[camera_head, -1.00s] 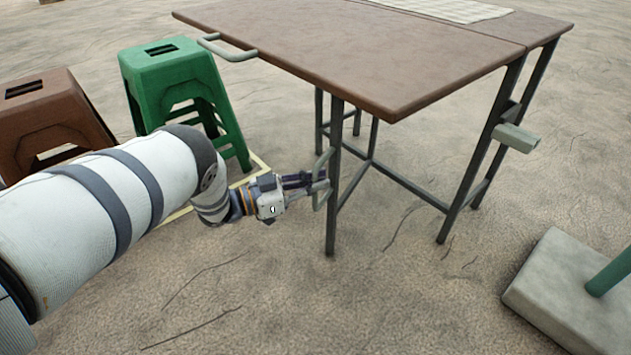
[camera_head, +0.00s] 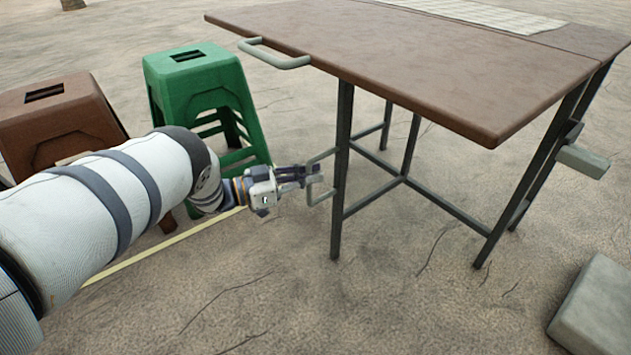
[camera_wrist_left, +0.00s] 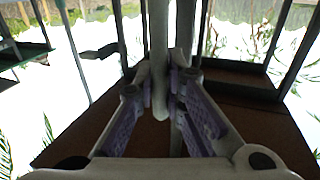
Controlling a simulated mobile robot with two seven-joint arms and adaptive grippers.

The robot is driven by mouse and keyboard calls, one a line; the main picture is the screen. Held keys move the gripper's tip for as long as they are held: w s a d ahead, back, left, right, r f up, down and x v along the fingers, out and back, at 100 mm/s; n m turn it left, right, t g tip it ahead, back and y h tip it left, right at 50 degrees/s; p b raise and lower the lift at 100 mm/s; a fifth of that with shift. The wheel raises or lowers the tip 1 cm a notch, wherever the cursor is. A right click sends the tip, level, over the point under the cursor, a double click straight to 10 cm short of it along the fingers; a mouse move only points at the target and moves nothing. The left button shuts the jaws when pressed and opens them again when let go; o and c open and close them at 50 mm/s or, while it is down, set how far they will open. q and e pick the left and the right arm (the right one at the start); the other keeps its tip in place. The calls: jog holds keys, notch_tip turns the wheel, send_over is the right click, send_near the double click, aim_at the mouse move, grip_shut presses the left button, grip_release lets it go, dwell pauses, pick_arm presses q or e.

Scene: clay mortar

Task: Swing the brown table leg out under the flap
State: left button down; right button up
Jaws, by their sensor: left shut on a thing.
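The brown flap (camera_head: 400,65) of the table is level, with a pale handle (camera_head: 275,60) on its left edge. The swinging leg (camera_head: 342,170) looks dark grey and stands upright under the flap, away from the fixed frame (camera_head: 440,205). A lower rail links it back to the frame. A pale grey handle (camera_head: 318,198) sticks out from the leg's left side. My left gripper (camera_head: 312,176) is shut on this leg handle. In the left wrist view, the fingers (camera_wrist_left: 172,82) close around the upright handle bar (camera_wrist_left: 159,60). My right gripper is not in view.
A green stool (camera_head: 205,85) and a brown stool (camera_head: 55,115) stand left, behind my left arm. A pale strip (camera_head: 165,250) lies on the ground by them. A grey block (camera_head: 597,310) is at the lower right. The ground before the leg is clear.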

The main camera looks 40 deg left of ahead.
pick_arm(q)
jog(key=shift+a+f, duration=0.1)
jog(key=shift+a, duration=0.05)
jog(key=c, duration=1.7)
grip_release()
jog(key=shift+s, duration=0.1)
jog(key=shift+o, duration=0.2)
jog(key=shift+a, duration=0.1)
jog(key=v, duration=1.2)
